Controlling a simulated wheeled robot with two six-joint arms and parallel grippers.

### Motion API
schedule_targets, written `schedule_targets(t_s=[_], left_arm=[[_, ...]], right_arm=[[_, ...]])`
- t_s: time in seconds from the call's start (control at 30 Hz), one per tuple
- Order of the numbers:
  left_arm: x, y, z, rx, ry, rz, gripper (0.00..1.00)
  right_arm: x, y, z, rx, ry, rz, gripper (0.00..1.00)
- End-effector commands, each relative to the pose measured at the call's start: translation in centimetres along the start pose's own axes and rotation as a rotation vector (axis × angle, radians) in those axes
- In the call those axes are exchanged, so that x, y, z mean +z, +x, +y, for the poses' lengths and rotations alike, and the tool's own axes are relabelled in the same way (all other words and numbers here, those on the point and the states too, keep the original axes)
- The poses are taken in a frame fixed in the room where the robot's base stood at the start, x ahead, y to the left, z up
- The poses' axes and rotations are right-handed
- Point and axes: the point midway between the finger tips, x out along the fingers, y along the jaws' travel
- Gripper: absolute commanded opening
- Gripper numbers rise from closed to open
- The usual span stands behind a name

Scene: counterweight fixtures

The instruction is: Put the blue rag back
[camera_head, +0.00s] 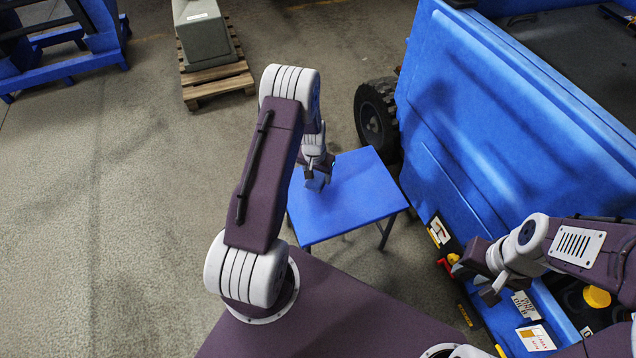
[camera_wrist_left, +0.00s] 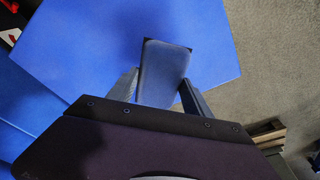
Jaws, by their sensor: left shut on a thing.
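The blue rag (camera_wrist_left: 165,70) is a dull blue folded piece between the fingers of my left gripper (camera_wrist_left: 160,92) in the left wrist view. In the head view my left gripper (camera_head: 318,178) is over the small blue table (camera_head: 360,190), with a bit of the rag (camera_head: 318,185) showing below it. My left gripper is shut on the rag. I cannot tell if the rag touches the tabletop (camera_wrist_left: 80,50). My right gripper (camera_head: 475,284) is at the lower right by the blue vehicle, with its fingers apart and nothing seen between them.
A large blue vehicle side (camera_head: 500,110) with a black wheel (camera_head: 376,120) stands right of the table. Labels and yellow parts (camera_head: 597,297) lie near my right arm. A grey block (camera_head: 202,35) sits on a wooden pallet (camera_head: 220,82).

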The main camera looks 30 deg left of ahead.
Motion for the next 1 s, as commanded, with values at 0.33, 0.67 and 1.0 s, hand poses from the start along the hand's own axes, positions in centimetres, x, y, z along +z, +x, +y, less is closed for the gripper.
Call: schedule_targets(t_s=[0.33, 0.67, 1.0], left_arm=[[0.6, 4.1, 0.1, 0.0, 0.0, -0.001, 0.14], [0.6, 4.3, 0.1, 0.0, 0.0, 0.0, 0.14], [0.6, 4.2, 0.1, 0.0, 0.0, 0.0, 0.8]], right_arm=[[0.2, 1.7, 0.0, 0.0, 0.0, 0.0, 0.36], [0.2, 1.8, 0.0, 0.0, 0.0, 0.0, 0.36], [0.2, 1.7, 0.0, 0.0, 0.0, 0.0, 0.36]])
